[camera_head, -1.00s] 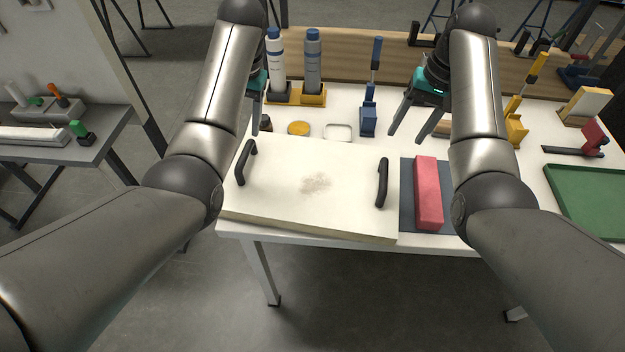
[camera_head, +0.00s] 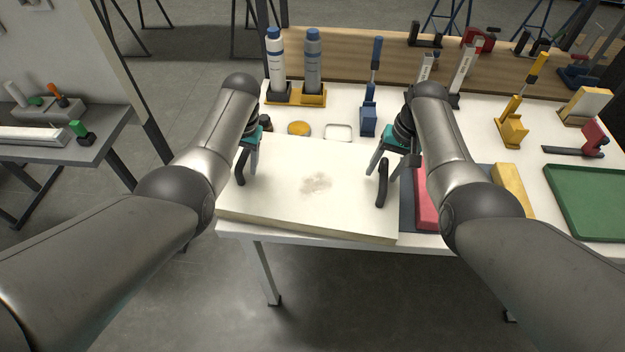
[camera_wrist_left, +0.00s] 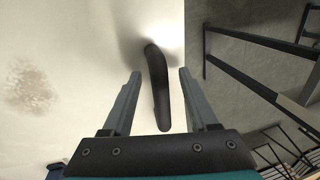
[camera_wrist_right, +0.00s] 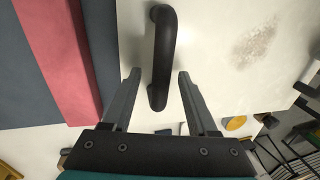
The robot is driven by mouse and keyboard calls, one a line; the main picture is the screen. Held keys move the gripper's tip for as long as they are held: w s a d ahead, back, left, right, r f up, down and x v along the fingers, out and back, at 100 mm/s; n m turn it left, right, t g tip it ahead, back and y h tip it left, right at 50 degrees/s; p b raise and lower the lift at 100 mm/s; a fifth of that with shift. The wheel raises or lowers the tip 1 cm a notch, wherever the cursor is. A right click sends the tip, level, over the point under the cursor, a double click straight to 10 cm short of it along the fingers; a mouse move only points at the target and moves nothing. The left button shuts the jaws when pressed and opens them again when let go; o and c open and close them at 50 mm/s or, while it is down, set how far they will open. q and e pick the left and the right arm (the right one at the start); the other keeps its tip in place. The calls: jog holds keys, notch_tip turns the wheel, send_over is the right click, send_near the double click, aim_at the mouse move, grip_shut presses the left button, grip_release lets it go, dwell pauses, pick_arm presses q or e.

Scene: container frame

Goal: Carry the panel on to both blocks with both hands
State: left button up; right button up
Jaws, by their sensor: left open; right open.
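The cream panel (camera_head: 310,205) lies flat on the white table, with a dusty patch in its middle and a black handle at each side. My left gripper (camera_head: 247,172) is open at the left handle (camera_head: 240,168). In the left wrist view this handle (camera_wrist_left: 157,88) lies between the two open fingers, with gaps on both sides. My right gripper (camera_head: 383,172) is open at the right handle (camera_head: 382,185). In the right wrist view that handle (camera_wrist_right: 161,55) stands between and beyond the fingertips. The red block (camera_head: 425,203) and yellow block (camera_head: 512,188) are right of the panel, partly hidden by my right arm.
A dark mat (camera_head: 406,210) lies under the red block. A green tray (camera_head: 590,200) is at the far right. Two bottles in a yellow holder (camera_head: 312,98), a yellow disc (camera_head: 299,128) and a blue clamp (camera_head: 368,118) stand behind the panel.

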pick_arm(q)
jog(key=shift+c, duration=0.3)
pick_arm(e)
jog(key=shift+c, duration=0.4)
pick_arm(q)
grip_shut()
pick_arm(e)
grip_shut()
dwell(0.5)
pick_arm(q)
jog(key=shift+w+r, duration=0.15)
pick_arm(e)
jog(key=shift+w+r, duration=0.1)
jog(key=shift+r, duration=0.05)
